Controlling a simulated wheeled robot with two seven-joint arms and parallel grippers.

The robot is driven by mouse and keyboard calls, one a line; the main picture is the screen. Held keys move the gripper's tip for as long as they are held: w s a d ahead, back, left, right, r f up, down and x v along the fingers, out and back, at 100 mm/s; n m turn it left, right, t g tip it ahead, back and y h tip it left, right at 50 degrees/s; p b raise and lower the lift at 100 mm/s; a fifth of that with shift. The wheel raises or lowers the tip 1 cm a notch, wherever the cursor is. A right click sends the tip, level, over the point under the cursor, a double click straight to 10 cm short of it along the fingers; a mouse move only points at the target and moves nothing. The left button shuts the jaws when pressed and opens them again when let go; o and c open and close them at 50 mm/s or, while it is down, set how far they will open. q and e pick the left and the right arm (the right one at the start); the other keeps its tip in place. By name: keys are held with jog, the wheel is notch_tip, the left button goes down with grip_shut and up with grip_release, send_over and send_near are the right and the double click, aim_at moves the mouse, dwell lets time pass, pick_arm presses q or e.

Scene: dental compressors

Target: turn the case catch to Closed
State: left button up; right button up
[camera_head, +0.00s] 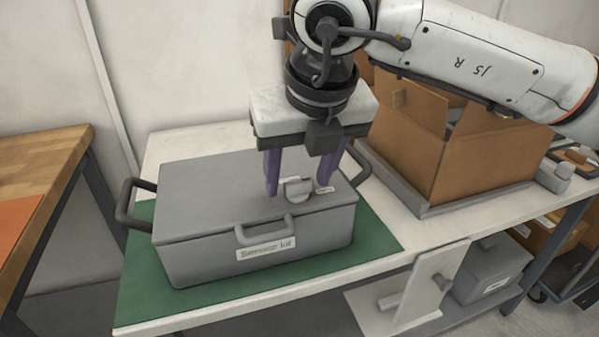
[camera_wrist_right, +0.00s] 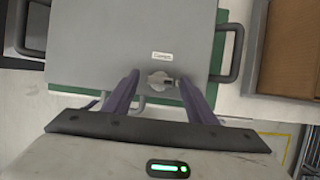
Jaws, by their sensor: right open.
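A grey case (camera_head: 255,225) with a front label and dark side handles stands on a green mat (camera_head: 190,299). It also shows in the right wrist view (camera_wrist_right: 100,45). A small round catch (camera_head: 298,188) sits on the lid near the front edge, between two small white labels; it also shows in the right wrist view (camera_wrist_right: 158,80). My right gripper (camera_head: 298,192) points down over the lid with its purple fingers apart, one on each side of the catch. I cannot tell whether the fingers touch it. My left gripper is not in view.
An open cardboard box (camera_head: 485,165) stands on the table right of the case. A wooden bench (camera_head: 40,165) is at the left. A grey box (camera_head: 492,275) sits on the lower shelf. The table's front edge (camera_head: 260,303) is clear.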

jog(key=c, duration=1.1)
